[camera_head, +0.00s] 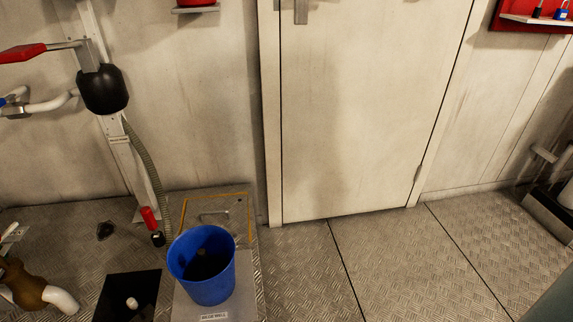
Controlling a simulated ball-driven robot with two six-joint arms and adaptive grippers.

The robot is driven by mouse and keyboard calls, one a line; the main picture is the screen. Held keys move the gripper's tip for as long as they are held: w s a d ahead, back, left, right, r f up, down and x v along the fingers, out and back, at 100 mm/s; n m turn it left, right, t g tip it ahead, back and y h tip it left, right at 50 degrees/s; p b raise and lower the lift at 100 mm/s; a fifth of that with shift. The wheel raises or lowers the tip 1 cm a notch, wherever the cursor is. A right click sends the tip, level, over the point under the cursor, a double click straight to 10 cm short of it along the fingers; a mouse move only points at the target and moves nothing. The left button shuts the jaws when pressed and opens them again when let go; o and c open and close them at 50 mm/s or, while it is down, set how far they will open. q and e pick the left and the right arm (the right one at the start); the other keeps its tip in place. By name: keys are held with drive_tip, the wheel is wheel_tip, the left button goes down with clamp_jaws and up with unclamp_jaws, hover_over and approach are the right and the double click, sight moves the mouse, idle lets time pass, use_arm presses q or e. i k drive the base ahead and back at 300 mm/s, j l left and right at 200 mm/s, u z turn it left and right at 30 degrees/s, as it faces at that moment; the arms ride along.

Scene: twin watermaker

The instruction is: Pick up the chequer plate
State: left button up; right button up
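The floor is covered in grey chequer plate. One chequer plate panel (228,203) with a yellow outline and a small recessed handle or ring lies flush or nearly flush in the floor, left of the door. A blue bucket (207,283) stands in front of it and hides part of its near edge. The inside of the bucket is dark. Neither of my grippers is in view.
A white door (360,110) stands at the back. A hand pump (104,90) with a red lever and grey hose stands at left. A dark square opening or panel (112,292) lies left of the bucket. Floor at centre right (385,255) is clear. Pipework (545,153) is at far right.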

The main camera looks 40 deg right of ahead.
sight(215, 216)
drive_tip(key=z, duration=0.8)
drive_tip(key=u, duration=0.6)
drive_tip(key=l+u, duration=0.25)
drive_tip(key=u, duration=0.15)
drive_tip(key=l+u, duration=0.65)
drive_tip(key=u, duration=0.2)
drive_tip(key=l+u, duration=0.25)
drive_tip(key=u, duration=0.15)
drive_tip(key=k+l+u, duration=0.1)
drive_tip(key=l+u, duration=0.15)
drive_tip(key=u, duration=0.15)
